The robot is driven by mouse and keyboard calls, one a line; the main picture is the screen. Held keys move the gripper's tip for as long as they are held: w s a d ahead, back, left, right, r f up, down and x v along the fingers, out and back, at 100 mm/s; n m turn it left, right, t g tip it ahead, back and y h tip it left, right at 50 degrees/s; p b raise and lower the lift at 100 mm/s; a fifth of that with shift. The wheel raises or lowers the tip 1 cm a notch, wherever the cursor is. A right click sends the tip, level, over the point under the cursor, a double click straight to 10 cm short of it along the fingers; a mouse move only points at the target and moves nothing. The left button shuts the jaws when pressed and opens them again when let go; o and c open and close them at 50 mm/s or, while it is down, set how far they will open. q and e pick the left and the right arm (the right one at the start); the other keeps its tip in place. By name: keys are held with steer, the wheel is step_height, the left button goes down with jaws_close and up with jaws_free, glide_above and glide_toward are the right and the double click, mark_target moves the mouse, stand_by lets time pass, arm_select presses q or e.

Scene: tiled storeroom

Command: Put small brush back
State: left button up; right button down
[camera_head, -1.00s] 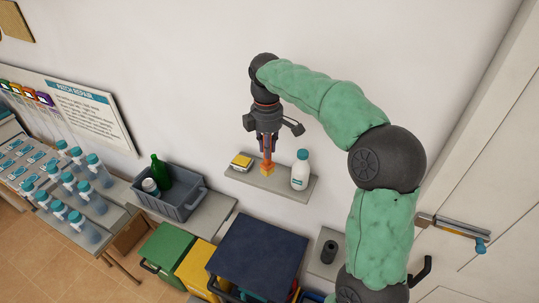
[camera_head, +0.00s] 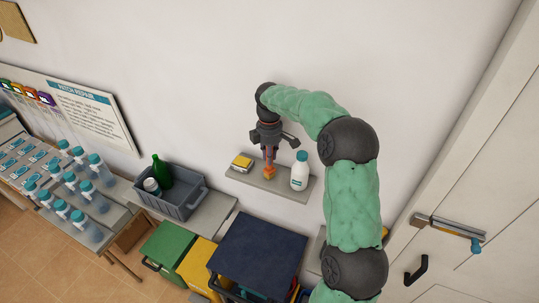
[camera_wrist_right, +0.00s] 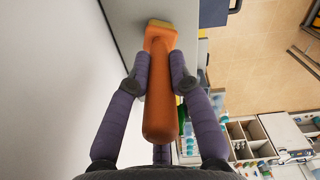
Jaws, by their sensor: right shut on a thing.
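The small brush is orange with a yellow end (camera_head: 269,171). My right gripper (camera_head: 270,151) is shut on its handle and holds it upright, yellow end down, over the small wall shelf (camera_head: 246,178). In the right wrist view the fingers (camera_wrist_right: 159,82) grip both sides of the orange brush (camera_wrist_right: 160,104), and its yellow end lies over the grey shelf. I cannot tell whether the bristles touch the shelf. My left gripper is not in view.
A yellow and white sponge-like block (camera_head: 241,162) sits on the shelf left of the brush, and a white bottle (camera_head: 300,172) with a teal cap stands close on its right. Below are a dark blue-topped box (camera_head: 258,255) and a grey crate (camera_head: 182,206) with bottles.

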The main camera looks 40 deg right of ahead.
steer(key=c, duration=1.1)
jaws_free()
step_height(320, 180, up, 12)
